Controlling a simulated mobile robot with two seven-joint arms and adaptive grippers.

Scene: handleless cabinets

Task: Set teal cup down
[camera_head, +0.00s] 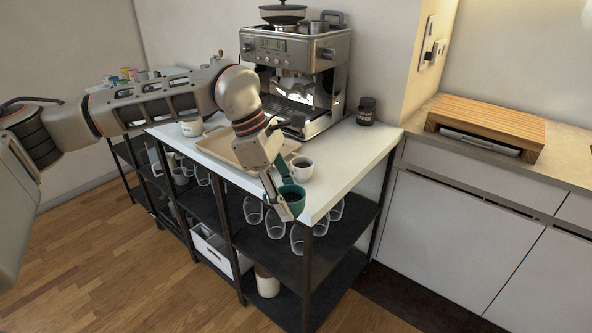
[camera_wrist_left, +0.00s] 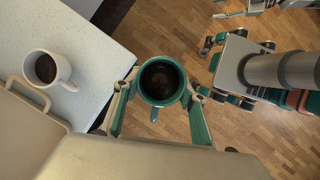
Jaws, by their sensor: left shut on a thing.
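The teal cup (camera_head: 293,191) holds dark liquid and is upright between the fingers of my left gripper (camera_head: 284,197), at the front corner of the white counter (camera_head: 330,178). In the left wrist view the teal cup (camera_wrist_left: 160,80) is clasped from both sides by the left gripper (camera_wrist_left: 160,92), its handle toward the wrist. There the cup shows against the wood floor, just outside the counter edge (camera_wrist_left: 108,55), not over the top. Its base is hidden. My right gripper cannot be made out clearly; small parts of my own body show at the top right of the wrist view.
A white cup of dark liquid (camera_head: 302,168) stands on the counter beside a beige tray (camera_head: 222,150). A coffee machine (camera_head: 300,75) and dark jar (camera_head: 366,111) stand behind. Clear glasses (camera_head: 275,224) fill the shelf below. Bare counter lies right of the white cup.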

